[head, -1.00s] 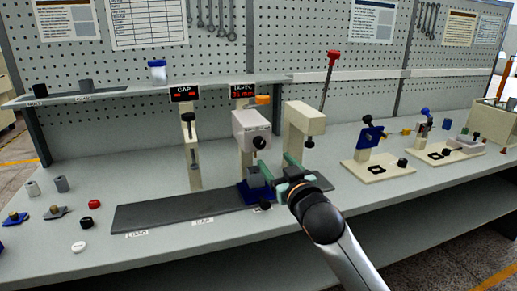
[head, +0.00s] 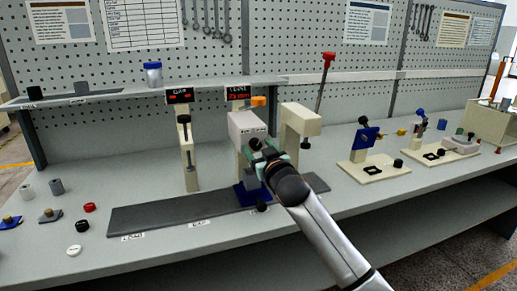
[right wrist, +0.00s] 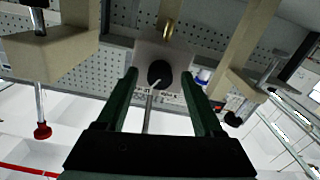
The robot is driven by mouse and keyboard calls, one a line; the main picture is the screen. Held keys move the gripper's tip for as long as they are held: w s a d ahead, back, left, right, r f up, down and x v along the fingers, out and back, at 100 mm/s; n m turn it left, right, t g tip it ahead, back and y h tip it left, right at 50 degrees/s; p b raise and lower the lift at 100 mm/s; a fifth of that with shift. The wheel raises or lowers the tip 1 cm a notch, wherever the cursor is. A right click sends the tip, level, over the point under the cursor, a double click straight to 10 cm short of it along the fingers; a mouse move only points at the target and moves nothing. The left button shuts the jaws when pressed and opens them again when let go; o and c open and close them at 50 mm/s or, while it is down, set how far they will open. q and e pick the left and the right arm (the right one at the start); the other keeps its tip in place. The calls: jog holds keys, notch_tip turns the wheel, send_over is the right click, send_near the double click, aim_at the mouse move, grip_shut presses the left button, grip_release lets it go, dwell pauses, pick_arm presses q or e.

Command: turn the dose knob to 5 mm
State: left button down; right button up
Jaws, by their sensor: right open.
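The black dose knob (head: 255,143) sits on the front of a light grey box (head: 243,122) below the LEVEL display (head: 238,93). The display has red digits in mm, too small to read surely. My right gripper (head: 268,153) is at the knob and partly covers it. In the right wrist view the knob (right wrist: 159,73) lies between the two green fingertips of the open gripper (right wrist: 159,75), with a gap on each side. I cannot tell how far the fingers reach around it. My left gripper is not in view.
A GAP display post (head: 186,150) stands left of the box. A beige press (head: 302,119) with a red-topped lever (head: 327,75) stands close on the right. A blue block (head: 247,194) is below on a dark strip (head: 150,219). Small caps lie at the table's left.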

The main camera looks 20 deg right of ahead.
jog(key=shift+c, duration=0.4)
grip_shut()
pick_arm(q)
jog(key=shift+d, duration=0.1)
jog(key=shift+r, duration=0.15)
